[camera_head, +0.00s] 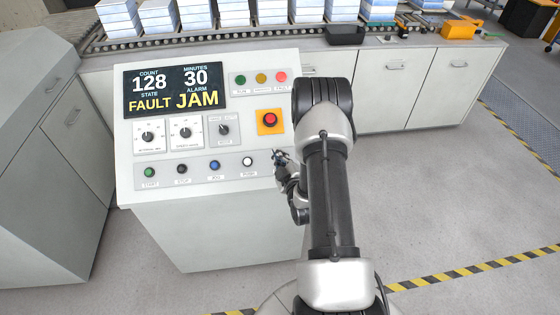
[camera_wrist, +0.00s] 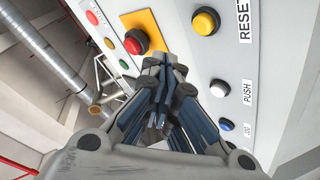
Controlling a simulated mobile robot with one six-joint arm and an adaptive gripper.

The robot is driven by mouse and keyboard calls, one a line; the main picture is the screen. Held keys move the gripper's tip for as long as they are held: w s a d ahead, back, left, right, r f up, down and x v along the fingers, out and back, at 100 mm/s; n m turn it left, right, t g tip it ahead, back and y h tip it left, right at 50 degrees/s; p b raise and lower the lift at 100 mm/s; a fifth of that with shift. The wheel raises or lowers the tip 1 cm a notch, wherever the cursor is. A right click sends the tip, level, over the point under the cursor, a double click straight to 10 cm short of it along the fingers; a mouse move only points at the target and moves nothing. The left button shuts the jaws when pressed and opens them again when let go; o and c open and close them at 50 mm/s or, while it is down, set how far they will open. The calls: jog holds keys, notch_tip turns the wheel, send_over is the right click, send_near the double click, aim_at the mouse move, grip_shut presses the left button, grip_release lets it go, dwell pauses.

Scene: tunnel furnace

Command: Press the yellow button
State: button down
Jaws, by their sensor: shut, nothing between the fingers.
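A round yellow button (camera_wrist: 205,21) sits on the white panel at the top of the wrist view, with a RESET label to its right. In the head view this button is hidden, apparently behind my arm. My gripper (camera_head: 281,158) is near the right side of the control panel, just right of the white PUSH button (camera_head: 247,161). In the wrist view my gripper (camera_wrist: 165,75) is shut and empty. Its fingertips appear below and left of the yellow button in the picture, and I see no contact with it.
A red button on an orange plate (camera_head: 269,121) is close to my gripper. Other panel buttons, dials (camera_head: 186,132) and lamps (camera_head: 261,78) surround it. A display (camera_head: 173,88) reads FAULT and JAM. A roller conveyor (camera_head: 270,35) with stacks runs behind. Floor is clear at right.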

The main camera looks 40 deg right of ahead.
jog(key=f, duration=0.1)
jog(key=w+f+b, duration=0.1)
jog(key=d+f+b, duration=0.1)
jog(key=shift+w, duration=0.3)
jog(key=shift+w+d+f+b, duration=0.15)
jog(key=shift+w+f+b, duration=0.15)
jog(key=shift+b, duration=0.15)
dwell(0.9)
jog(key=shift+w+d+f+b, duration=0.2)
jog(key=shift+f+b, duration=0.15)
jog(key=shift+b, duration=0.3)
jog(key=shift+w+d+f+b, duration=0.1)
jog(key=shift+w+f+b, duration=0.15)
jog(key=shift+f+b, duration=0.25)
dwell(0.6)
jog(key=shift+s+r, duration=0.1)
jog(key=shift+r, duration=0.15)
jog(key=shift+s+a+r, duration=0.3)
jog(key=shift+s+r, duration=0.1)
jog(key=shift+r, duration=0.25)
